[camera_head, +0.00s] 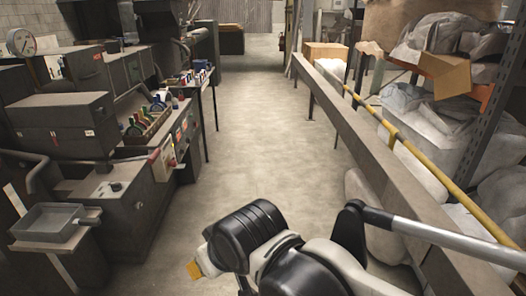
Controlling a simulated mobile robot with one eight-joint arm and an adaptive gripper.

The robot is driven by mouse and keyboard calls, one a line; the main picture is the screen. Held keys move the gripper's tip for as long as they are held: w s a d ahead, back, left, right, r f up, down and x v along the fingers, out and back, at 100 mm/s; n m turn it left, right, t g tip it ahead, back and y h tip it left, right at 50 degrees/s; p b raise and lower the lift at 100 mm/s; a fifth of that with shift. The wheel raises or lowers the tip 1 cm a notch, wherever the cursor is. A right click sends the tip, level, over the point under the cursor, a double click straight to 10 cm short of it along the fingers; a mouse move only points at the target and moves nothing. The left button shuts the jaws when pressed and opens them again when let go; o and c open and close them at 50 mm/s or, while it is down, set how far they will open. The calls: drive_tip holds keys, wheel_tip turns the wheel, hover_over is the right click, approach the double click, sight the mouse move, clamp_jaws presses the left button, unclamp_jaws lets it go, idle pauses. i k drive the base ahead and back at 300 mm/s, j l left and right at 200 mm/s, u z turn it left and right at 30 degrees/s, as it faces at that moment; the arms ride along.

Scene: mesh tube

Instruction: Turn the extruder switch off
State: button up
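The extruder (128,207) is a dark machine along the left side, with knobs and handles. A pale control panel (167,159) with a small red spot faces the aisle on it; a slanted panel with small coloured buttons (184,133) is just behind. I cannot tell which of these is the extruder switch or how it is set; they are too small. My arm (255,235) reaches in from the bottom, right of the machine and apart from the panel. A small yellow-orange piece shows at its left end. No gripper fingers can be made out.
A concrete aisle (240,150) runs clear down the middle. A long beam (360,150) and yellow rail (418,155) border it on the right, with wrapped bundles beyond. A grey tray (47,222) juts out at lower left. A rack of coloured items (150,122) stands on the machine.

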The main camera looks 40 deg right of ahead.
sight(173, 163)
drive_tip(key=l+z, duration=0.35)
drive_tip(key=i+l, duration=0.1)
drive_tip(key=i, duration=0.45)
drive_tip(key=i+l+u, duration=0.15)
drive_tip(key=i, duration=0.4)
drive_tip(key=i+l, duration=0.15)
drive_tip(key=i, duration=0.4)
